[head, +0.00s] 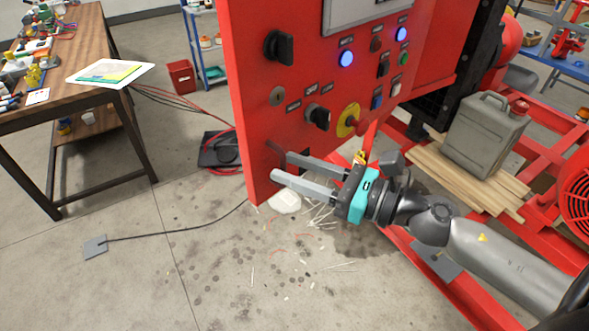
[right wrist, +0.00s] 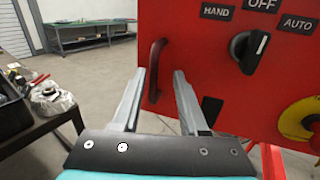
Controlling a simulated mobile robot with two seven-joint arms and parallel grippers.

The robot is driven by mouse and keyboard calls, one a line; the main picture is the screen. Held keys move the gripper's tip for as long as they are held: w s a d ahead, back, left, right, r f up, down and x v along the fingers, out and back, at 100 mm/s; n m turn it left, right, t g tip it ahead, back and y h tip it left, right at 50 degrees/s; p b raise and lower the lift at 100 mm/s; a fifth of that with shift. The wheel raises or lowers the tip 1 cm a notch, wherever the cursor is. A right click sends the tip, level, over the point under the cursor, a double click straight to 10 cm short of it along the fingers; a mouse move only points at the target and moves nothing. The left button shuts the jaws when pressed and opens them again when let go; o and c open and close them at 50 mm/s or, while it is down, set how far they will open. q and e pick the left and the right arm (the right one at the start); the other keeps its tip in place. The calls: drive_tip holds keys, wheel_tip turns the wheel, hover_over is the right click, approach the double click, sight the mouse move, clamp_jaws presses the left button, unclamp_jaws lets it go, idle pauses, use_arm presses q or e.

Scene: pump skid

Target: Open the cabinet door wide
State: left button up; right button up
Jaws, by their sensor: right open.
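The red cabinet door (head: 255,110) carries knobs, lamps and buttons and fills the upper middle of the head view. Its dark red handle (head: 276,153) sits near the door's lower left edge, partly hidden by my gripper. My right gripper (head: 275,168) is open at this handle, its fingers pointing left in the head view. In the right wrist view the handle (right wrist: 154,70) appears between the two open fingers (right wrist: 161,74). I cannot tell whether the fingers touch it. No gap behind the door is clearly visible. My left gripper is not in view.
A wooden workbench (head: 70,35) with tools stands at the left. A red box (head: 181,76) is on the floor behind. A grey jerrycan (head: 484,135) stands on planks on the red skid frame at right. The floor left of the door is mostly clear, with cables and debris.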

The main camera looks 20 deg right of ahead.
drive_tip(key=shift+s+a+f, duration=0.1)
drive_tip(key=shift+s, duration=0.05)
drive_tip(key=b+v, duration=0.3)
drive_tip(key=v, duration=1.2)
drive_tip(key=shift+b, duration=0.4)
idle(0.4)
